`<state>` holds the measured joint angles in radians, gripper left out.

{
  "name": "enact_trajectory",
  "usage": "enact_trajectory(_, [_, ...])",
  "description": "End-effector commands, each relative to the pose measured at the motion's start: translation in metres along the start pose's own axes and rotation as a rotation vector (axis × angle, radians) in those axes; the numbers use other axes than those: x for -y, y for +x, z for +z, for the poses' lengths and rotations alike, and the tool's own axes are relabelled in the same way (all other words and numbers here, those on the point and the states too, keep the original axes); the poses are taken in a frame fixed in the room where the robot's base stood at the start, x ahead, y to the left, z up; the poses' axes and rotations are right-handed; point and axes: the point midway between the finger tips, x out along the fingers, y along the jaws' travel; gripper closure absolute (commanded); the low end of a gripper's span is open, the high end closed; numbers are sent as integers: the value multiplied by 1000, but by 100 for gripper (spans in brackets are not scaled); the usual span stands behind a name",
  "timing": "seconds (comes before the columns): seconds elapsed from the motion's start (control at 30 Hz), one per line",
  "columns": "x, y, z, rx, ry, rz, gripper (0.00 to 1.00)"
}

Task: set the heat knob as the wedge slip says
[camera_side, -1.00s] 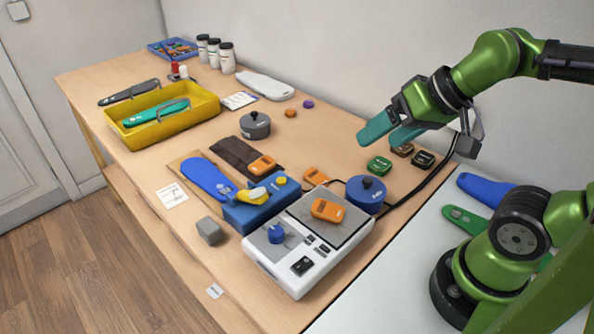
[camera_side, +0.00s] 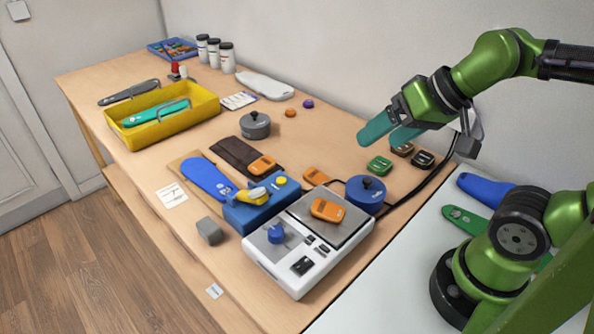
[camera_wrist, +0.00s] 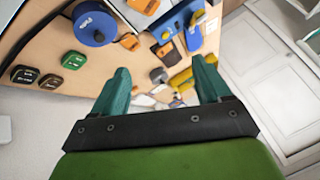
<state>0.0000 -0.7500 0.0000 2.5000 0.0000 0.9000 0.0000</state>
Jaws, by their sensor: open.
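The heat knob (camera_side: 276,234) is the blue knob on the left part of the white heater box (camera_side: 274,277); its setting is too small to read. An orange block (camera_side: 327,210) lies on the heater's grey plate. White paper slips lie at the left of the table (camera_side: 171,195), near the front edge (camera_side: 214,291) and by the yellow tray (camera_side: 239,100); I cannot read them or tell which is the wedge slip. My gripper (camera_side: 388,131) has teal fingers, apart and empty, raised above the table's back right side. In the wrist view the fingers (camera_wrist: 160,85) are spread with nothing between them.
A blue press (camera_side: 262,211) with a blue insole (camera_side: 207,178) stands left of the heater. A blue round pot (camera_side: 366,194) stands behind it, with green (camera_side: 379,165), brown and black blocks nearby. A yellow tray (camera_side: 205,113) is at the far left. A black cable runs along the right.

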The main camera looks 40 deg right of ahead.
Motion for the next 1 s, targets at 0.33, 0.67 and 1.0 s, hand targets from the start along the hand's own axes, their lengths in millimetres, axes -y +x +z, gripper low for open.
enact_trajectory(0.33, [22,22,6,126,-73,-16,40])
enact_trajectory(0.67, [106,88,-7,473,-352,61,40])
enact_trajectory(1.0, [154,117,-23,614,-509,178,40])
